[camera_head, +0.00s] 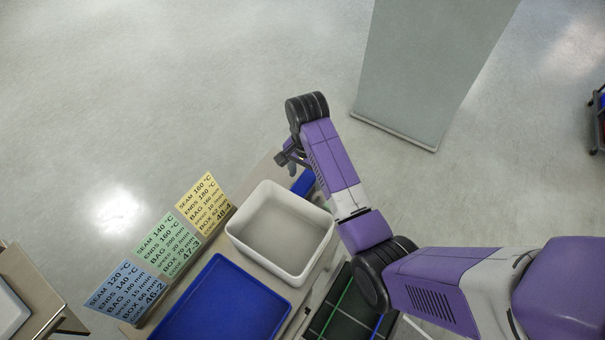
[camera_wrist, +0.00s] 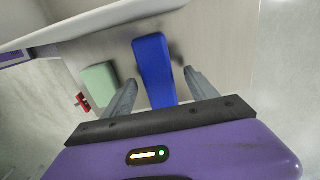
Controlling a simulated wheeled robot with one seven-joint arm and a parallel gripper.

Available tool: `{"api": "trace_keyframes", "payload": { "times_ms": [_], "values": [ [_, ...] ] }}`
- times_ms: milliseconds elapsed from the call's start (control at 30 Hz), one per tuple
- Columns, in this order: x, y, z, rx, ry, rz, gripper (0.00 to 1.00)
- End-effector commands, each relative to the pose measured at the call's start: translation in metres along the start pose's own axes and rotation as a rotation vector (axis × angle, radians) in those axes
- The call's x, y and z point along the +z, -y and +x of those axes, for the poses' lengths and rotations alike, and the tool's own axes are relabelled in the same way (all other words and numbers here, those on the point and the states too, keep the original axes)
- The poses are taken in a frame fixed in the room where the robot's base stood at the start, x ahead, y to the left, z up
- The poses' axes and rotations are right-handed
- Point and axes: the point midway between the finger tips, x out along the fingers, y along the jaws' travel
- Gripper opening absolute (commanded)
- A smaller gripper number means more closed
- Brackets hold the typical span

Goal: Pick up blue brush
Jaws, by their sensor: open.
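The blue brush (camera_wrist: 152,62) lies on the beige table in the wrist view, reaching toward the space between my fingers. Part of it also shows in the head view (camera_head: 303,181), beside the white bin and partly behind my arm. My gripper (camera_wrist: 160,80) is open, with one finger on each side of the brush's near part. I cannot tell whether the fingers touch it or how high they are above the table. In the head view my gripper (camera_head: 288,157) is small and partly hidden by my wrist.
A pale green block (camera_wrist: 98,84) and a small red item (camera_wrist: 82,102) lie left of the brush. A white bin (camera_head: 238,236) stands close by. A blue tray (camera_head: 218,268) and several setting cards (camera_head: 165,243) are farther left. A grey panel (camera_head: 425,60) stands behind, with open floor around.

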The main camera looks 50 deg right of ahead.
Motion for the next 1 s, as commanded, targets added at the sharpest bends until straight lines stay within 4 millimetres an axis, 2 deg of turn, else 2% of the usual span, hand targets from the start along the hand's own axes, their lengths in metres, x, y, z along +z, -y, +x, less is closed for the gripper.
{"api": "trace_keyframes", "payload": {
  "times_ms": [133,400,733,767,1000],
  "values": [
    [0.0061,-0.0074,0.0145,0.002,0.000,0.001,0.67],
    [0.0070,-0.0078,0.0164,0.000,0.000,0.001,0.67],
    [0.0068,-0.0078,0.0161,0.000,0.000,0.002,0.02],
    [0.0067,-0.0076,0.0159,0.000,0.000,0.002,0.00],
    [0.0064,-0.0071,0.0151,0.000,0.000,0.002,0.00]
  ]
}}
